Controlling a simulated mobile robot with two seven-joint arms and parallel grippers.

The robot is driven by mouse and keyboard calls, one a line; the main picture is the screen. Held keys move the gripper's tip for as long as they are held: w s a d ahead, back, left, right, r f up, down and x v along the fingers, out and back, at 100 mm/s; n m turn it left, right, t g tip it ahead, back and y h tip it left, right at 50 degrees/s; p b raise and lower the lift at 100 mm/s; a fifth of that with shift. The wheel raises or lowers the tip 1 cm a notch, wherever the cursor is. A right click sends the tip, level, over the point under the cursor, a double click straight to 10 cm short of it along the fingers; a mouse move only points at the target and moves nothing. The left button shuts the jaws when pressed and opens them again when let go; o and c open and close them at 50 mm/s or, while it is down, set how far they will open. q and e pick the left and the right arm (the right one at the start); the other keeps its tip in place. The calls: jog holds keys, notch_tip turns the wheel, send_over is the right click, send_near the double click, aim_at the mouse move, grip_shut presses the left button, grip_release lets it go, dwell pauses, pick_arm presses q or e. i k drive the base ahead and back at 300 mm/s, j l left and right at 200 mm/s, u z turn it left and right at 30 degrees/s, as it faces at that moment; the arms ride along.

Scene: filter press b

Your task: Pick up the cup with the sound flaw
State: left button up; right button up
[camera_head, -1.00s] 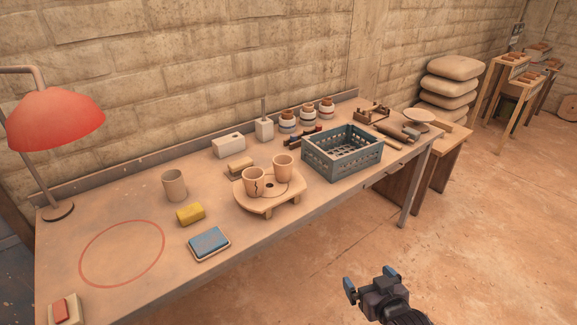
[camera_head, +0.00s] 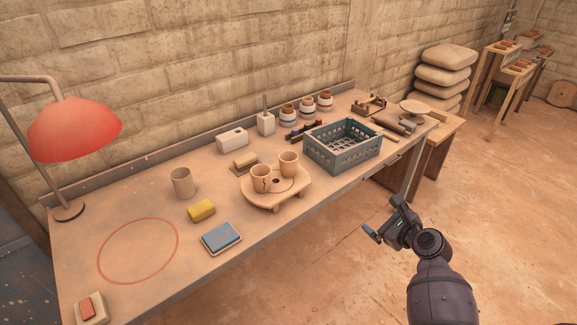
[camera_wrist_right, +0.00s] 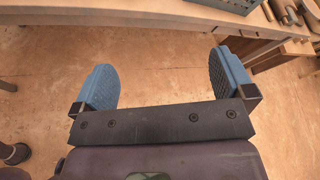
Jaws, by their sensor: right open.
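Two tan cups stand upright on a round, footed wooden stand (camera_head: 297,193). The left cup (camera_head: 260,181) shows a dark, crack-like line on its side; the right cup (camera_head: 289,164) shows no mark on the side I see. A third, greyer cup (camera_head: 182,183) stands alone on the bench to the left. My right gripper (camera_head: 383,217) is off the bench's front edge, right of the stand and apart from all cups. In the right wrist view its blue fingers (camera_wrist_right: 162,72) are open with only floor between them. My left gripper is out of view.
A blue-grey crate (camera_head: 343,155) stands right of the stand. A yellow sponge (camera_head: 201,211), a blue pad in a tray (camera_head: 221,239) and a brown block (camera_head: 245,163) lie around it. A red circle (camera_head: 138,250) marks clear bench beneath a red lamp (camera_head: 74,130).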

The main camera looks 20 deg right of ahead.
aim_at(288, 165)
jog(key=i+j, duration=0.3)
jog(key=i, duration=0.15)
jog(key=i+j, duration=0.25)
jog(key=i, duration=0.2)
